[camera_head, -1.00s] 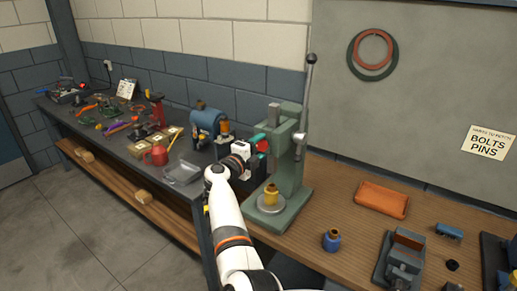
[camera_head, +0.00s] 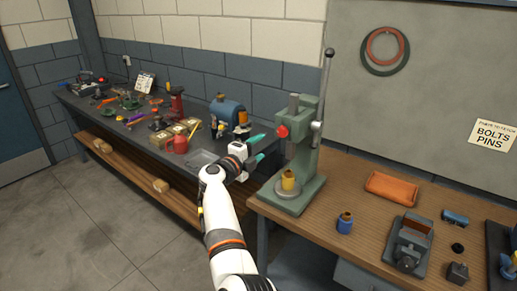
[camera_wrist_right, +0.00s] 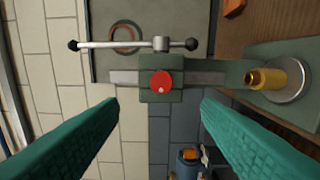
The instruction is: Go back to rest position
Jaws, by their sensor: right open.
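My right gripper (camera_head: 261,149) is open and empty, left of the green press (camera_head: 309,150) and apart from it. In the right wrist view its two teal fingers (camera_wrist_right: 158,106) are spread wide, with nothing between their tips. The red knob (camera_wrist_right: 161,84) of the press shows beyond them. A brass-yellow bushing (camera_head: 288,180) stands upright on the round plate of the press; it also shows in the wrist view (camera_wrist_right: 265,79). My left gripper is not in view.
An orange tray (camera_head: 391,188), a blue part with a brass top (camera_head: 345,223) and a grey vise (camera_head: 409,243) are on the wooden bench. Open floor lies front left.

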